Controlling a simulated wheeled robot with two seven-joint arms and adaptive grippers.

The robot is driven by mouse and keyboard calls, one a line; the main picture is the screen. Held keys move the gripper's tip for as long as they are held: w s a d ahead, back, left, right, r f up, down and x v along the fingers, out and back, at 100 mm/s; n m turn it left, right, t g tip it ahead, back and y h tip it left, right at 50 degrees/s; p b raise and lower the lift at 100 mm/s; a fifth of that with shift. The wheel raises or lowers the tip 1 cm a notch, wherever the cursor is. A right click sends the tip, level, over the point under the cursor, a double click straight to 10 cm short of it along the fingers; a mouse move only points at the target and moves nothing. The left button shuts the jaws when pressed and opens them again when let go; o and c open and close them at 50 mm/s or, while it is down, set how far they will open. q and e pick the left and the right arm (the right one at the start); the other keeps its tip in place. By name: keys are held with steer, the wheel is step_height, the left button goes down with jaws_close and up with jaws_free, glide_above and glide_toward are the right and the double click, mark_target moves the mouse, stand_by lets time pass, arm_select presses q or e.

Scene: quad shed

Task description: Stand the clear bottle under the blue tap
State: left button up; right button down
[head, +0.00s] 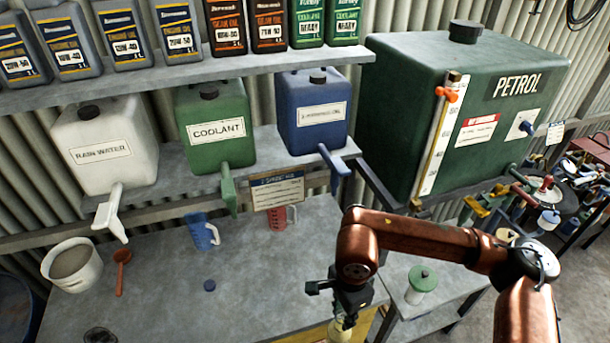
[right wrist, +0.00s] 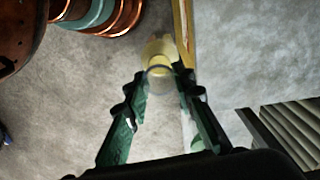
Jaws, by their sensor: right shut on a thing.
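The blue tank (head: 311,110) stands on the shelf, and its blue tap (head: 335,165) points down over the bench. My right gripper (head: 347,300) is at the bench's front edge, right of centre and lower than the tap. It is shut on the clear bottle (head: 340,330), which looks pale yellow and is cut by the lower picture edge. In the right wrist view, the bottle (right wrist: 160,58) shows between the tips of my right gripper (right wrist: 162,82), beside a yellow edge; its tilt is unclear. My left gripper is not in view.
A blue jug (head: 202,231) and a red jug (head: 279,216) stand on the bench (head: 170,275). A dark blue cap (head: 209,285) lies in front. A white bucket (head: 72,264) and red scoop (head: 121,268) are at left. A green-lidded jar (head: 421,283) stands right of my gripper.

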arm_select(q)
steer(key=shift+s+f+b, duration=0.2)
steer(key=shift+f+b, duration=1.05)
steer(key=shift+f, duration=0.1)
arm_select(e)
steer(key=w+d+f+n, duration=0.4)
steer(key=d+f+n, duration=0.5)
steer(key=d+n, duration=0.2)
steer(key=shift+w+d+f+n, duration=0.25)
steer(key=shift+d+n, duration=0.15)
steer(key=shift+n, duration=0.6)
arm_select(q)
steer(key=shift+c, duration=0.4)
arm_select(e)
steer(key=shift+r, duration=0.1)
